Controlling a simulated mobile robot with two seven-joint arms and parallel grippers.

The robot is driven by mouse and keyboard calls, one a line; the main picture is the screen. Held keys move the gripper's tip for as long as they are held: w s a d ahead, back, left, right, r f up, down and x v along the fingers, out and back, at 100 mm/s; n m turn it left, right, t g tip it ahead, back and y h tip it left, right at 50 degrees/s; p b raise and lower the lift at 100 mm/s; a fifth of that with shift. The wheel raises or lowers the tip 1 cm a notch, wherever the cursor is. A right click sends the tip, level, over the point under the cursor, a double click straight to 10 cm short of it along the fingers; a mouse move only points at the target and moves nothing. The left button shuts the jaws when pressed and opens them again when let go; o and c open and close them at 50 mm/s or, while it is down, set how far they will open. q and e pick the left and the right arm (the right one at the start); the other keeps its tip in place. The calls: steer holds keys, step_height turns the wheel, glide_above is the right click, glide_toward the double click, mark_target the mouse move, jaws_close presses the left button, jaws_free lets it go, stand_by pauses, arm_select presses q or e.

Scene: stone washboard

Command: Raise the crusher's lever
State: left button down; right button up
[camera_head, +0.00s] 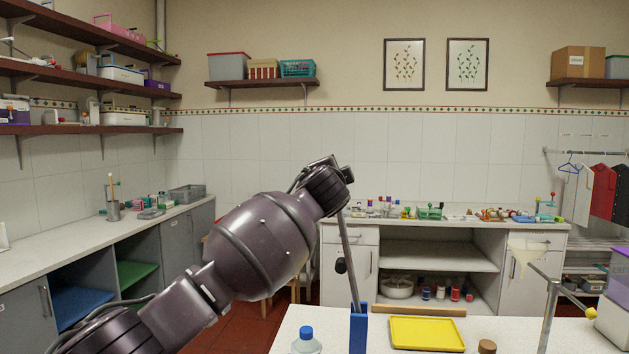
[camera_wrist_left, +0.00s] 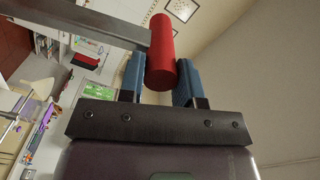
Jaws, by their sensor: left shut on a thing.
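The crusher's blue body (camera_head: 358,328) stands on the white table's near part in the head view. Its grey lever (camera_head: 348,243) rises steeply from the body, leaning slightly left, with a small black piece partway along. The lever's upper end is hidden behind my left arm's wrist. In the left wrist view, the lever's red cylindrical grip (camera_wrist_left: 162,50) sits between the blue fingers of my left gripper (camera_wrist_left: 160,78), which is shut on it. The grey bar (camera_wrist_left: 90,20) runs from the grip to the upper left. My right gripper is not in view.
The white table (camera_head: 290,330) holds a yellow tray (camera_head: 426,333) right of the crusher, a bottle with a blue cap (camera_head: 306,342) to its left, and a brown-topped item (camera_head: 487,346). A metal stand (camera_head: 550,305) with a funnel is at the right.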

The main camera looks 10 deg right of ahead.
arm_select(q)
steer(key=shift+s+d, duration=0.15)
steer(key=shift+d, duration=0.15)
steer(key=c, duration=0.8)
jaws_free()
